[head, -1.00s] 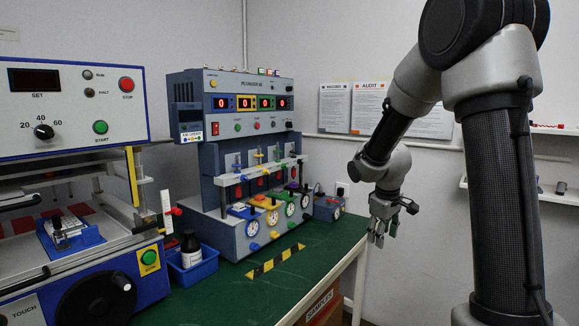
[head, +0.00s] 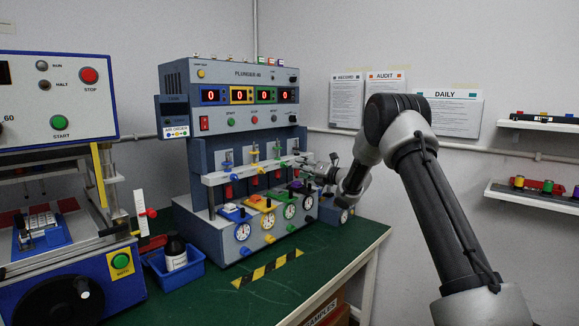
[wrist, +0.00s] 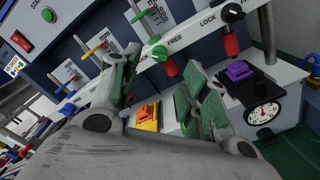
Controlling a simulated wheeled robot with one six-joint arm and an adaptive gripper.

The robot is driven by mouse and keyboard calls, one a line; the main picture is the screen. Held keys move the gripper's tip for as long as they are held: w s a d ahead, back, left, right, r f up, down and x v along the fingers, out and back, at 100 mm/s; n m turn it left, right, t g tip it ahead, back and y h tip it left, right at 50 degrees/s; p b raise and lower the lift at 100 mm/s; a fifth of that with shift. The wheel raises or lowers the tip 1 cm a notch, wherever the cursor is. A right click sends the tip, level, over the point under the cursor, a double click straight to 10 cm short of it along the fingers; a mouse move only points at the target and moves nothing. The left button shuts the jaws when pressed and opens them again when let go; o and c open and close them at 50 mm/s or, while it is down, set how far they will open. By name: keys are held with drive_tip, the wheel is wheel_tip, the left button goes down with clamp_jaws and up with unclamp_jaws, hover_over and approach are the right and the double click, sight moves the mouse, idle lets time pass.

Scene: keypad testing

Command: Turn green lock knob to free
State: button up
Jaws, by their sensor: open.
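The green lock knob (wrist: 160,53) sits on the white rail (wrist: 190,33) of the plunger machine in the wrist view, with a FREE label on its right. I cannot tell which way it points. My gripper (wrist: 157,76) is open and empty. Its two fingers stand on either side of the knob in the picture, and the knob shows through the gap beyond them; no contact is visible. In the head view my gripper (head: 318,168) is at the right end of the machine's rail, and the knob is too small to make out there.
An orange block (wrist: 147,113) and a purple block (wrist: 240,70) are on the shelf below. A blue bin (head: 178,275) with a bottle stands on the green table (head: 225,308).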

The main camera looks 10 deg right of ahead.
sight(284, 165)
drive_tip(key=x, duration=0.7)
drive_tip(key=shift+w+a, duration=0.25)
drive_tip(key=shift+w, duration=0.05)
clamp_jaws()
